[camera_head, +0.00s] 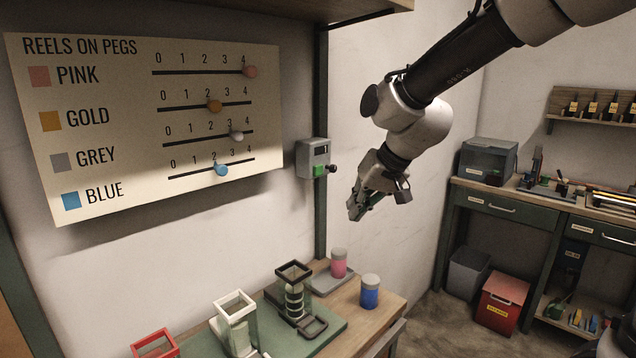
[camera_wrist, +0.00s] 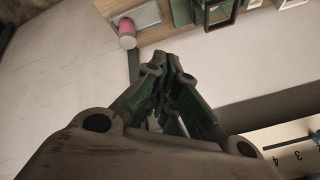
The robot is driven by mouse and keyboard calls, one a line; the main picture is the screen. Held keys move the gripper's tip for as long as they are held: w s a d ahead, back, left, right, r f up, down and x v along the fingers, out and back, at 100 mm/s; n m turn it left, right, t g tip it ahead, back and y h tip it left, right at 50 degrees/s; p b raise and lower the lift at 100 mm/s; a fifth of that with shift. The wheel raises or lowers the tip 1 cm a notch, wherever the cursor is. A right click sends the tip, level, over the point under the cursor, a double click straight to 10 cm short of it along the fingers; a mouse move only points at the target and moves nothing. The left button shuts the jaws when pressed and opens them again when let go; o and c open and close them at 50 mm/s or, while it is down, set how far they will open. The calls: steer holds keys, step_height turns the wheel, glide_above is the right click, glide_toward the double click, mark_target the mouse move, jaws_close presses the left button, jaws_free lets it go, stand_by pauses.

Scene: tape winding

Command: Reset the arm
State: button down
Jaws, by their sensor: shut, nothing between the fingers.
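My gripper (camera_head: 355,210) hangs in the air in front of the white wall, above the right end of the workbench, at the end of my arm. In the wrist view its fingers (camera_wrist: 158,68) come together at the tips, with green pads on their inner sides. Nothing shows between them. My arm reaches in from the upper right of the head view and bends down to the left. The gripper touches nothing that I can see.
A switch box (camera_head: 313,158) with a green button is on the post left of my gripper. The board with sliders (camera_head: 140,120) hangs on the wall. Below stand a pink reel (camera_head: 339,263), a blue reel (camera_head: 370,291) and a dark square frame (camera_head: 293,272). Air around my gripper is clear.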

steer(key=s+d+r+m+h, duration=0.2)
steer(key=s+d+h, duration=0.2)
steer(key=s+d, duration=1.9)
steer(key=d, duration=0.4)
steer(key=shift+s+d+r+h, duration=0.3)
steer(key=shift+s+r, duration=0.05)
steer(key=shift+r, duration=0.05)
